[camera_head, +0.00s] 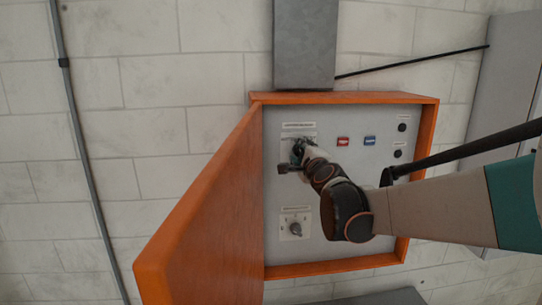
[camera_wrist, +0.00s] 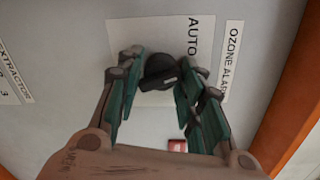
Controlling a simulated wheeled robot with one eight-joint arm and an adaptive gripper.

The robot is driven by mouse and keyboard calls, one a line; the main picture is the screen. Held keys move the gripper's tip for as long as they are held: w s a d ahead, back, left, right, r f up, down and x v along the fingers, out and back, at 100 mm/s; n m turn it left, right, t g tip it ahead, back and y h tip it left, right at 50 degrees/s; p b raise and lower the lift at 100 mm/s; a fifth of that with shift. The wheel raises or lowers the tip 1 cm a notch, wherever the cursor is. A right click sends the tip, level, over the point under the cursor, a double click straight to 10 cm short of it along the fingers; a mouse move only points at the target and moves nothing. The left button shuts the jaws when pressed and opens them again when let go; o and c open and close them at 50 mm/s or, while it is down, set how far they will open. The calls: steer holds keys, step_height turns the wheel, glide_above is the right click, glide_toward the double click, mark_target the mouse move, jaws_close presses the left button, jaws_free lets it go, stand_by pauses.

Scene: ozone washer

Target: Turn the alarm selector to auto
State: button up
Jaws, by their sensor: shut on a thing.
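The alarm selector is a round black knob (camera_wrist: 157,66) on a white plate (camera_wrist: 203,62) in the wrist view. The word AUTO is printed on the plate beside it, and an OZONE ALARM label (camera_wrist: 231,62) is at the right. My gripper (camera_wrist: 156,80) has its green fingers on both sides of the knob and is shut on it. A pale mark shows on the knob, but I cannot tell exactly which position it points to. In the head view, my gripper (camera_head: 298,153) is at the panel and hides most of the knob.
An orange-framed cabinet (camera_head: 340,97) has its door (camera_head: 205,215) open at the left. The panel also carries a second selector (camera_head: 295,228), a red button (camera_head: 343,141), a blue button (camera_head: 369,141) and small black round fittings (camera_head: 402,127) at the right.

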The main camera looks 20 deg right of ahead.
steer(key=n, duration=0.3)
steer(key=shift+s+r, duration=0.1)
steer(key=shift+r, duration=0.1)
steer(key=shift+c, duration=0.2)
steer(key=shift+o, duration=0.2)
steer(key=shift+a+n+h+b, duration=0.1)
steer(key=shift+n+h+b, duration=0.25)
steer(key=shift+n, duration=0.75)
steer(key=o, duration=1)
steer(key=shift+c, duration=0.2)
steer(key=shift+f, duration=0.1)
